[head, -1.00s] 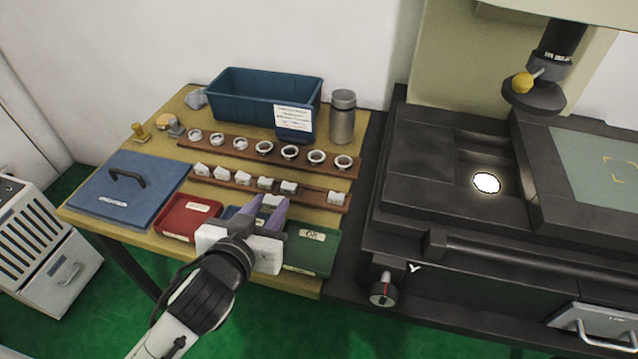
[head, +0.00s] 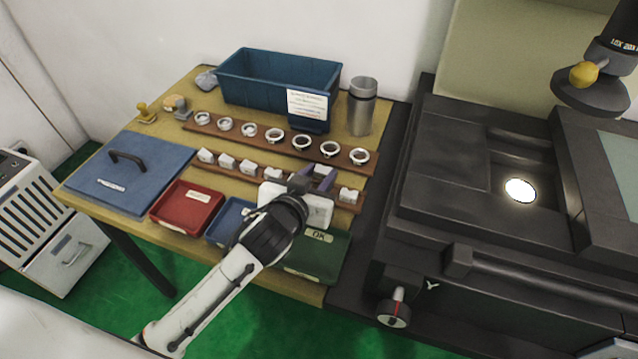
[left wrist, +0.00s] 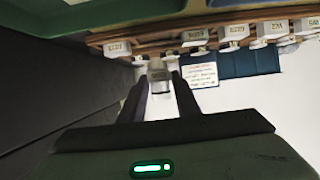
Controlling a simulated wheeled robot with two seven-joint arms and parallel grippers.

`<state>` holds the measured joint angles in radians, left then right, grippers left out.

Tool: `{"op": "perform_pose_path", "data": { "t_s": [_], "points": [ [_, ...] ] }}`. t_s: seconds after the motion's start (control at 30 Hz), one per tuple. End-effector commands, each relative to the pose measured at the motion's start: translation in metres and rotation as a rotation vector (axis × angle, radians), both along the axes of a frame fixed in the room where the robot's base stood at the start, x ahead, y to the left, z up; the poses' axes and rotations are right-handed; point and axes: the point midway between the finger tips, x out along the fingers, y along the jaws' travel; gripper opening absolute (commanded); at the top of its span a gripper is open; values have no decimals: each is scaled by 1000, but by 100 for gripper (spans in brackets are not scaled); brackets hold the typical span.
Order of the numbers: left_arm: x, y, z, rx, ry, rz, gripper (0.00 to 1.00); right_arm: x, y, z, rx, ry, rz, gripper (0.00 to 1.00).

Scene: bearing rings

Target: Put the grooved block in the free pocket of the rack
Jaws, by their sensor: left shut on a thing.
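My right gripper is not in view.
Behind is a second rack with several rings (head: 302,142), then a blue bin (head: 265,85) and a metal canister (head: 361,108). In front are red (head: 187,207), blue (head: 228,216) and green (head: 325,262) trays. A dark machine (head: 450,190) stands right.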

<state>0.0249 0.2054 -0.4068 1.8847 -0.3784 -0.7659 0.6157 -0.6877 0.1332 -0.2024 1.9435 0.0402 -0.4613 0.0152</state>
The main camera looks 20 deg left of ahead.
Motion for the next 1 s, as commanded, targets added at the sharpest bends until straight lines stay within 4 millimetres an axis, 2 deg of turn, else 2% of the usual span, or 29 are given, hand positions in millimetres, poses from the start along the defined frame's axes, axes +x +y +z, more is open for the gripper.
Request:
{"op": "perform_pose_path", "data": {
  "t_s": [0.03, 0.17, 0.37, 0.9, 0.93, 1.0],
  "points": [
    [0, 0, -11, 2, 3, 0, 5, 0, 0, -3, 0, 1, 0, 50],
    [0, 0, -24, 1, 1, 0, 5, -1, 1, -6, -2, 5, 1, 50],
    [0, 0, -23, 0, -1, -1, 5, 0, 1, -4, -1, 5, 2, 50],
    [0, 0, -35, 0, -1, 0, 5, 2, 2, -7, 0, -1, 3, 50],
    [0, 0, -35, 0, 1, 0, 34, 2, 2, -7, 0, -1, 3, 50],
    [0, 0, -35, 0, 1, 0, 46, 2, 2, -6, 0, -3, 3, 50]
  ]
}}
